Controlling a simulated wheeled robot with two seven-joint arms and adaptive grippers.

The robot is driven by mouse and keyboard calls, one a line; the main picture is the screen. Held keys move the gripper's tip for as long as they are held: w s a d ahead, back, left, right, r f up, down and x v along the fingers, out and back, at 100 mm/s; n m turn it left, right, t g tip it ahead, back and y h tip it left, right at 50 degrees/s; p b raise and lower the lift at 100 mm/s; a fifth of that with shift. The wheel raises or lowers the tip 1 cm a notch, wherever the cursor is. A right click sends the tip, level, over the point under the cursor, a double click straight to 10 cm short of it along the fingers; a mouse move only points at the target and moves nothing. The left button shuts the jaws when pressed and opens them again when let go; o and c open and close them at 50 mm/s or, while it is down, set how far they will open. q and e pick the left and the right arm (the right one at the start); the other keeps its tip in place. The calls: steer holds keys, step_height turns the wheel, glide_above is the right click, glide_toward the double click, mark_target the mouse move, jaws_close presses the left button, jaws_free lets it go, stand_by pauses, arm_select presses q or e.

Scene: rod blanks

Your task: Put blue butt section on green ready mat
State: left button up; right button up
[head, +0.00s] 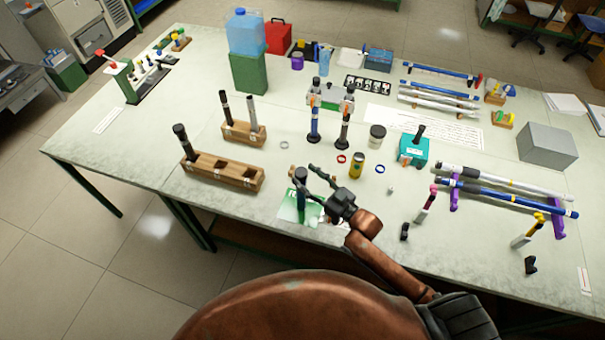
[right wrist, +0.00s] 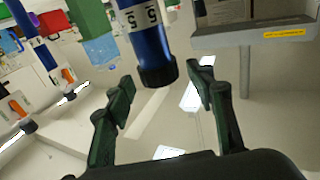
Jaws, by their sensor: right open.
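The blue butt section (head: 302,198) stands upright on the green ready mat (head: 287,211) near the front edge of the table. Its top end is dark. In the right wrist view the blue section (right wrist: 148,28) shows white bands marked 5 and a black end, just beyond the fingertips. My right gripper (head: 312,187) is open, with its fingers reaching toward the section from the right. The jaws in the right wrist view (right wrist: 160,90) hold nothing. Part of the mat is hidden behind the section and the gripper. My left gripper is out of view.
Wooden blocks (head: 208,175) with upright dark rods stand left of the mat. A yellow-labelled jar (head: 357,165), a teal box (head: 413,149) and a stand with two upright sections (head: 330,97) are behind. Long rods (head: 505,193) lie on purple supports at right.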

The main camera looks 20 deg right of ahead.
steer(key=b+v, duration=0.1)
steer(key=v, duration=0.8)
steer(key=shift+s+d, duration=0.2)
steer(key=shift+s, duration=0.2)
steer(key=s+d+f+m+g+h, duration=0.2)
steer(key=s+d+f+g+h, duration=0.1)
steer(key=s+f+h, duration=0.15)
steer(key=s+d+f+m+g+h, duration=0.1)
steer(key=s+d+f+g+h, duration=0.2)
steer(key=f, duration=0.3)
steer(key=s+d+f+m+g+h, duration=0.1)
steer(key=s+d+f+g+h, duration=0.15)
steer(key=s, duration=0.55)
steer(key=s+d+f+m+g+h, duration=0.1)
steer(key=s+d+f+m+g, duration=0.2)
steer(key=s, duration=0.6)
step_height(320, 180, down, 30)
steer(key=a+n+g+y+b, duration=0.1)
steer(key=n+g+b, duration=0.1)
steer(key=b, duration=0.1)
steer(key=s+f+g+b, duration=0.1)
steer(key=s+f+b, duration=0.1)
steer(key=s+f, duration=1.8)
steer(key=shift+f, duration=0.85)
